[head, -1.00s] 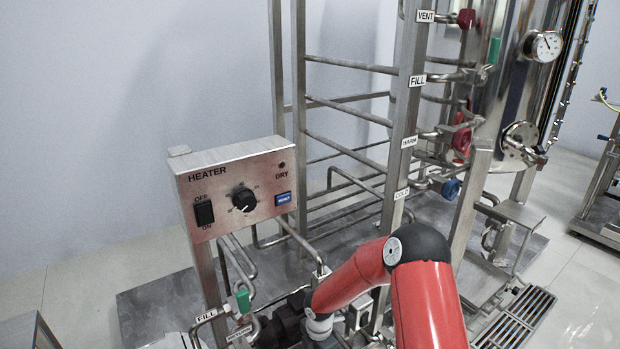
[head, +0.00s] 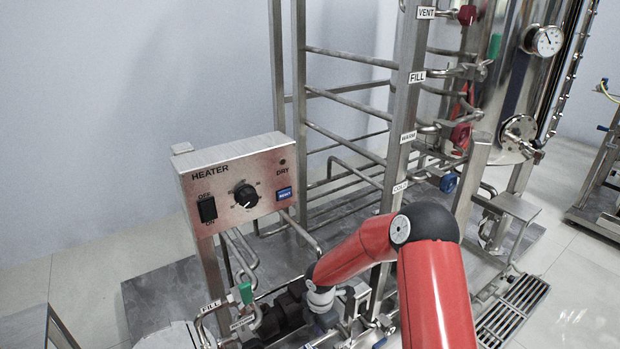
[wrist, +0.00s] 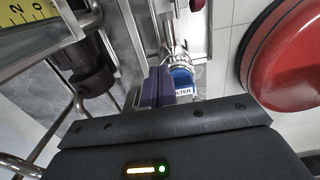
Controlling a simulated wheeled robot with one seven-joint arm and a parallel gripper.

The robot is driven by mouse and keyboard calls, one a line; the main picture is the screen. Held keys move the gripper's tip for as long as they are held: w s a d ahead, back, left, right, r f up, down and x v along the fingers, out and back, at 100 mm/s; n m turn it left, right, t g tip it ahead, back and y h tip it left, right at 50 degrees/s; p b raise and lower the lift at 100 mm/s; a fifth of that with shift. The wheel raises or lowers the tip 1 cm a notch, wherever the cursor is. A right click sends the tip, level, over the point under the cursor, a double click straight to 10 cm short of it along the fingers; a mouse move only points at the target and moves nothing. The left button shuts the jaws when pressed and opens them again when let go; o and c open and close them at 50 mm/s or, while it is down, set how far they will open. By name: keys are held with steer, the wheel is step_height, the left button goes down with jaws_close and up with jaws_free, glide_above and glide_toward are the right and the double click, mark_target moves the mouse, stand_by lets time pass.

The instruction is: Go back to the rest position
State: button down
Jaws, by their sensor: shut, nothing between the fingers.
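My gripper shows in the wrist view as two purple fingers (wrist: 156,87) closed together, with nothing visible held between them. Just beyond and to the right of them is a blue part with a white "FILTER" label (wrist: 183,82) below a steel fitting; I cannot tell whether the fingertips touch it. In the head view my red arm reaches down from the lower right to the low pipework, and my gripper is mostly hidden there behind the wrist and pipes.
The heater box (head: 238,183) stands on a post left of my arm. A labelled steel upright (head: 405,110) and pipe rails (head: 345,95) rise behind it. A green-handled valve (head: 246,293) is low at the left. A floor grate (head: 512,308) lies at right.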

steer(key=shift+r, duration=0.25)
steer(key=s+d+r+m+t+h, duration=0.1)
steer(key=s+d+r+m, duration=0.25)
steer(key=r, duration=0.55)
steer(key=s+d+r+m+t, duration=0.1)
steer(key=s+d+r+m, duration=0.2)
steer(key=r, duration=0.5)
steer(key=s+d+r+m+t+h, duration=0.1)
steer(key=d+r+m, duration=0.35)
steer(key=r, duration=0.45)
steer(key=s+d+r+m+t+y, duration=0.1)
steer(key=s+r+m, duration=0.4)
steer(key=s+m, duration=0.2)
steer(key=s+r+m+t+y, duration=0.1)
steer(key=s+r+m, duration=0.4)
steer(key=s, duration=0.7)
steer(key=shift+d+r+m+t, duration=0.2)
steer(key=shift+d+m+t, duration=0.15)
steer(key=shift+m, duration=0.55)
